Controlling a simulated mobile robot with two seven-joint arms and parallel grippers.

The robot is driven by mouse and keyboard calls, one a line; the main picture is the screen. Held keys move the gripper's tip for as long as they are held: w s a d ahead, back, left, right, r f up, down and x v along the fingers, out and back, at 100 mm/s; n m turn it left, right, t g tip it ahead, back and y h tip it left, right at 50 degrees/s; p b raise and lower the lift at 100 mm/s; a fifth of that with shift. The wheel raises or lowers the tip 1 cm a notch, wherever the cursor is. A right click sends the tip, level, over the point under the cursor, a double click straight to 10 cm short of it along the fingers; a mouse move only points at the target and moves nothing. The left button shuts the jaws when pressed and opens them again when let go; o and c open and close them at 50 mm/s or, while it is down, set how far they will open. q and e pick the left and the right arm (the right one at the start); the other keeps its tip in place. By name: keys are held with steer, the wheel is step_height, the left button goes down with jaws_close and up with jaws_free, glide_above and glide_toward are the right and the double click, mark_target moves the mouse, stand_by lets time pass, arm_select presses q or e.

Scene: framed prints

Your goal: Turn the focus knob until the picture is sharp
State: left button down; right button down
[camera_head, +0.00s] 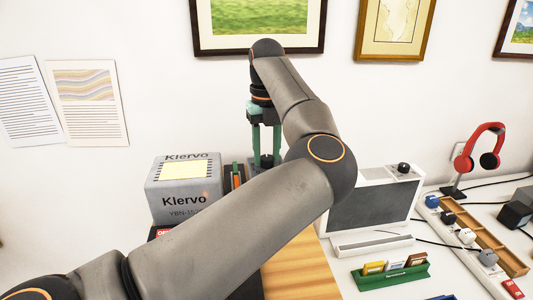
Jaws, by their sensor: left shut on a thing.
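My left gripper (266,158) points down with green fingers, behind my bent arm. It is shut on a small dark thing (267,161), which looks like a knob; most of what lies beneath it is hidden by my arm. A white device with a dark grey screen (372,205) stands to the right, partly covered by my arm; no picture shows on the visible part of the screen. A black knob (403,168) sits at its top right, apart from the gripper. I cannot tell which knob is the focus knob. My right gripper is not in view.
A grey Klervo box (184,190) stands left of the gripper. A green holder with slides (393,274) lies in front of the device. A power strip (467,235) and red headphones (481,150) are at the right. Framed prints hang above.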

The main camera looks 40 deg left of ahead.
mark_target(267, 157)
arm_select(q)
steer(key=shift+m, duration=1.1)
steer(key=shift+c, duration=2.2)
jaws_free()
step_height(267, 157, up, 12)
steer(key=p, duration=0.1)
steer(key=shift+r+p, duration=0.25)
steer(key=shift+p, duration=0.05)
